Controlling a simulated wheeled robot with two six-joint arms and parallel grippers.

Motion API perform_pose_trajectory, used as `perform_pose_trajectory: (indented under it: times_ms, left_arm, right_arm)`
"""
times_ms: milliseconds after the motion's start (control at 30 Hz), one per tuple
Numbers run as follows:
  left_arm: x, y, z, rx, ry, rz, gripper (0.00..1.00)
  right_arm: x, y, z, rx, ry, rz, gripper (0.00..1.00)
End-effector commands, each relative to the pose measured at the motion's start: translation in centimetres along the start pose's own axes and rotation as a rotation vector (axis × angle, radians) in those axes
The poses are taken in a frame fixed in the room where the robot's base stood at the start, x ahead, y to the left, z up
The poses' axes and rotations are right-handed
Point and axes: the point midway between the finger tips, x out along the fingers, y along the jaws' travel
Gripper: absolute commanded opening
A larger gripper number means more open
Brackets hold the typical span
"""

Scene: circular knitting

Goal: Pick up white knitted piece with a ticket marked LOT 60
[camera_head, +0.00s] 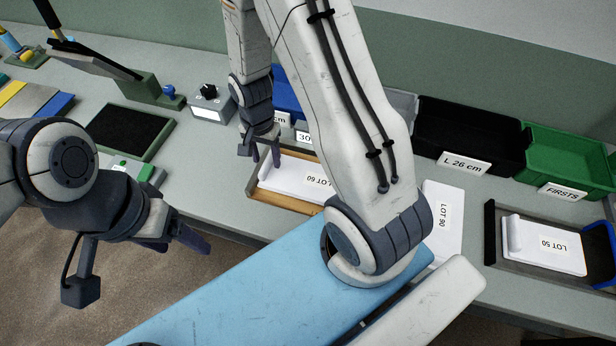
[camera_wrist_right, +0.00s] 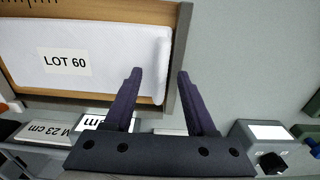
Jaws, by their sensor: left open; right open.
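The white knitted piece with the LOT 60 ticket (camera_head: 290,178) lies flat in a shallow wooden tray (camera_head: 285,202), partly behind my right arm. In the right wrist view the white piece (camera_wrist_right: 110,72) has a raised, rolled edge at its right end, by the tray's wooden side. My right gripper (camera_head: 265,155) is open at the tray's left end. In the wrist view the right gripper's fingertips (camera_wrist_right: 160,72) appear on either side of that rolled edge, holding nothing; their height above it is unclear. My left gripper (camera_head: 180,240) is open and empty in front of the table edge.
White pieces marked LOT 90 (camera_head: 443,222) and LOT 50 (camera_head: 548,246) lie to the right. A black L 26 cm bin (camera_head: 470,130) and a green FIRSTS bin (camera_head: 568,155) stand behind. A knobbed grey box (camera_head: 212,103) and black pad (camera_head: 135,132) are left of the tray.

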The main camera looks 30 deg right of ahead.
Motion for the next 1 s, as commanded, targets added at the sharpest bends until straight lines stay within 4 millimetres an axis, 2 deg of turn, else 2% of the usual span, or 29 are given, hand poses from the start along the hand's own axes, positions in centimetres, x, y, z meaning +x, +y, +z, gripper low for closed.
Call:
perform_pose_trajectory:
  times_ms: [300, 333, 400, 467, 1000]
  left_arm:
    - [-0.08, 0.0, 0.0, 0.0, 0.0, 0.0, 0.72]
    - [-0.08, 0.01, 0.0, 0.0, 0.0, 0.0, 0.72]
    - [-0.08, 0.0, 0.0, 0.0, 0.0, 0.0, 0.72]
    - [-0.07, 0.01, 0.0, 0.0, 0.0, 0.0, 0.72]
    - [-0.08, 0.01, 0.0, 0.0, 0.0, 0.0, 0.72]
  right_arm:
    - [0.61, -0.02, -0.03, 0.0, 0.001, -0.001, 0.56]
    - [0.61, -0.02, -0.02, 0.0, 0.001, -0.001, 0.49]
    - [0.6, -0.02, -0.02, 0.0, 0.001, -0.001, 0.22]
    - [0.59, -0.02, -0.02, 0.0, 0.001, -0.001, 0.0]
    - [0.57, -0.01, -0.01, 0.0, 0.001, -0.001, 0.0]
